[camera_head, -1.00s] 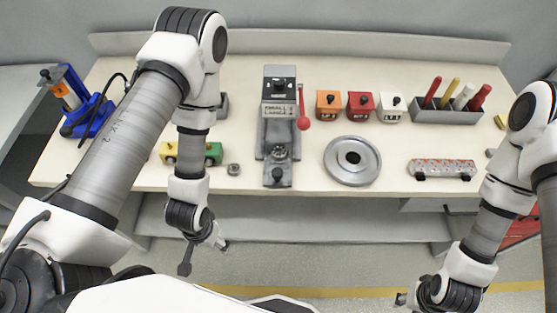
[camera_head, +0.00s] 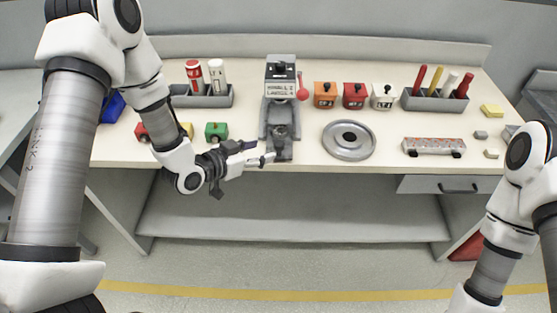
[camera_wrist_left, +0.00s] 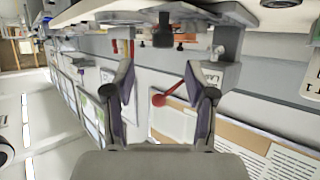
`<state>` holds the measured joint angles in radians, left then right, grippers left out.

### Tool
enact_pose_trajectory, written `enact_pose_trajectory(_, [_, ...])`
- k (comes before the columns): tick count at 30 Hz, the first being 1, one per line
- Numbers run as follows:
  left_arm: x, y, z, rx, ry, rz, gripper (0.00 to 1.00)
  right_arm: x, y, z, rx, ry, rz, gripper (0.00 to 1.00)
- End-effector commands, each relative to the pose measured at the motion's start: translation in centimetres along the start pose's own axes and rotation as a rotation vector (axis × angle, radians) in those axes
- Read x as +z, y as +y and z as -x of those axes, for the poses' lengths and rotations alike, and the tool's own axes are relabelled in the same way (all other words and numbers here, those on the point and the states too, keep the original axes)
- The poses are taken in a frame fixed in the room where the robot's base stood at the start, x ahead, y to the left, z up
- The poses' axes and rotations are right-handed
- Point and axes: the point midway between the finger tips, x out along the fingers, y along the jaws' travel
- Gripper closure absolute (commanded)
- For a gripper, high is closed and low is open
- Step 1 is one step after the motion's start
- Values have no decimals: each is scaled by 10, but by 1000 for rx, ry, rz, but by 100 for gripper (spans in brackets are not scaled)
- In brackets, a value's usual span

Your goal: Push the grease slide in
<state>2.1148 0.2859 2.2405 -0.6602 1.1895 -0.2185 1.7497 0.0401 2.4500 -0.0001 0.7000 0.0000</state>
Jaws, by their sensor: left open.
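The grey press-like device (camera_head: 279,93) stands at the middle of the bench, with a label plate and a red ball-ended lever (camera_head: 302,92) on its right. Its low front part, which I take for the grease slide (camera_head: 284,148), reaches toward the bench's front edge. My left gripper (camera_head: 260,153) is open and empty, just left of that front end; I cannot tell if it touches. My right gripper is out of view.
A round grey dish (camera_head: 349,154) and orange, red and white boxes (camera_head: 353,96) stand right of the device. A holder with coloured sticks (camera_head: 435,101) and a spotted bar (camera_head: 434,147) lie farther right. A green block (camera_head: 216,132) is near my left arm.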

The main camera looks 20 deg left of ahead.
Motion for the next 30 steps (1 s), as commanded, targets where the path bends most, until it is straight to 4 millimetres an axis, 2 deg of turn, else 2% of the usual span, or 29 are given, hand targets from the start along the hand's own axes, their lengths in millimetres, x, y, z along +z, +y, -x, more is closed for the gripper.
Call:
enact_pose_trajectory(5, [-4,-1,-16,-2,3,-7,44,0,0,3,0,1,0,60])
enact_pose_trajectory(12, [-5,0,-61,-1,4,-6,44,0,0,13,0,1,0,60])
enact_pose_trajectory(15, [-4,-1,-73,-2,4,-3,44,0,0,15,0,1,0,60])
enact_pose_trajectory(23, [-3,-1,-78,-2,3,-1,44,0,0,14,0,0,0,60])
enact_pose_trajectory(24, [-3,-1,-78,-3,3,-1,51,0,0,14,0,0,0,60])
enact_pose_trajectory(28, [-3,-1,-78,-2,3,-2,98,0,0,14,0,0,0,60])
enact_pose_trajectory(30, [-3,-1,-78,-2,3,-2,100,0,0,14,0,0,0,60])
